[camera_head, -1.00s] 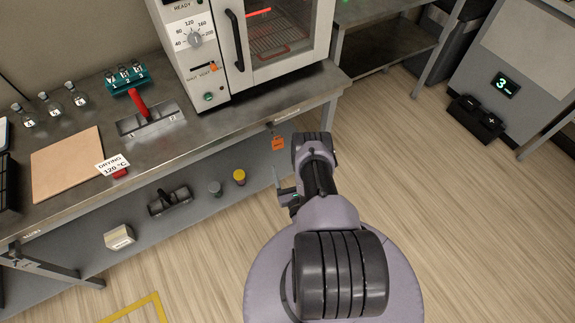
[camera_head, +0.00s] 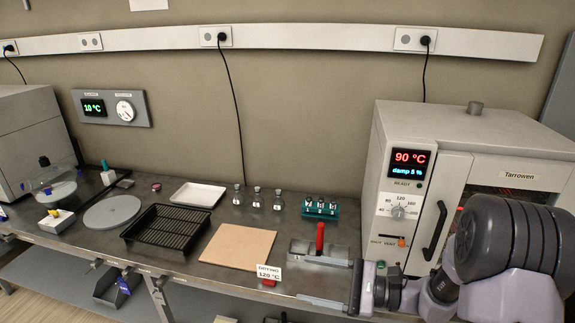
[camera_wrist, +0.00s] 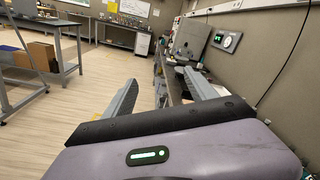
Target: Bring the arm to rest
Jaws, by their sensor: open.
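My gripper (camera_wrist: 158,84) is open and empty in the wrist view, its two grey fingers spread wide apart with nothing between them. In the head view my arm reaches in from the lower right, in front of the oven (camera_head: 490,150). There the gripper end points left, near the front edge of the bench (camera_head: 225,280). The drying sign (camera_head: 269,272) stands just left of it. I cannot tell from the head view whether the gripper touches the bench.
On the bench are a tan board (camera_head: 237,246), a black rack (camera_head: 166,228), a white tray (camera_head: 198,194), flasks (camera_head: 257,199), a teal vial rack (camera_head: 320,208) and a red-handled tool (camera_head: 320,240). Open floor (camera_wrist: 75,100) shows at left in the wrist view.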

